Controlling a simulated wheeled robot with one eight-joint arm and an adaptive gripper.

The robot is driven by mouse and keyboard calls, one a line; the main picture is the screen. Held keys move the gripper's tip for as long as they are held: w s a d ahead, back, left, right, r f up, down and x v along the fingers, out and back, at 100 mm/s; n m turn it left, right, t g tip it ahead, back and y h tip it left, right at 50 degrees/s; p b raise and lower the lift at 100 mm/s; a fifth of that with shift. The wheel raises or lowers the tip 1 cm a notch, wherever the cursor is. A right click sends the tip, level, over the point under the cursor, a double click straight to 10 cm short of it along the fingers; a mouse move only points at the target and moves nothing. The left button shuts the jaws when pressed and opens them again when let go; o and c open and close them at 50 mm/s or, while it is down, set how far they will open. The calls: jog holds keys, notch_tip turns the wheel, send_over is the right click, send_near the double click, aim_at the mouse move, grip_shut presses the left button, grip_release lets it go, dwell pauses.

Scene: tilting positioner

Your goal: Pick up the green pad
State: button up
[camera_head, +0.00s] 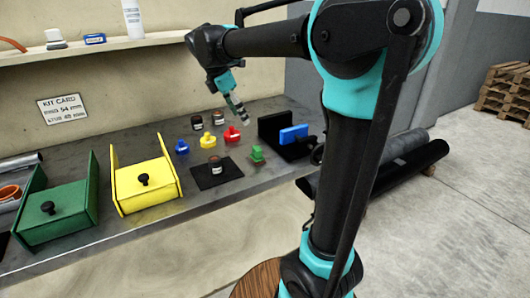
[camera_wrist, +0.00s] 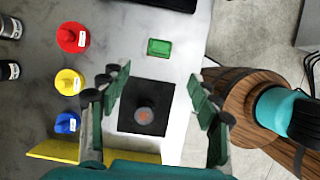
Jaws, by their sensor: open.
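The green pad (camera_head: 257,154) stands on the grey bench near its front edge, right of the black mat (camera_head: 230,175). In the wrist view the green pad (camera_wrist: 158,47) is a small green rectangle above the black square. My gripper (camera_head: 242,118) hangs above the bench, behind and left of the pad in the head view. In the wrist view its two fingers (camera_wrist: 158,80) are spread wide with nothing between them. The pad lies beyond the fingertips, apart from them.
A dark jar (camera_head: 216,163) stands on the mat. Red (camera_head: 232,134), yellow (camera_head: 209,140) and blue (camera_head: 182,146) knobbed pieces stand behind it. A black bracket with a blue block (camera_head: 293,133) is right of the pad. Yellow (camera_head: 145,184) and green (camera_head: 57,212) bins stand left.

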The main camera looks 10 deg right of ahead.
send_near(256, 147)
jog(key=x, duration=0.5)
jog(key=shift+w+d, duration=0.15)
jog(key=shift+w, duration=0.05)
jog(key=shift+s+x, duration=0.15)
jog(key=shift+x, duration=1.25)
jog(key=shift+s+x, duration=0.2)
jog(key=shift+x, duration=1.25)
jog(key=shift+f, duration=0.1)
jog(key=c, duration=1.3)
notch_tip(256, 147, up, 20)
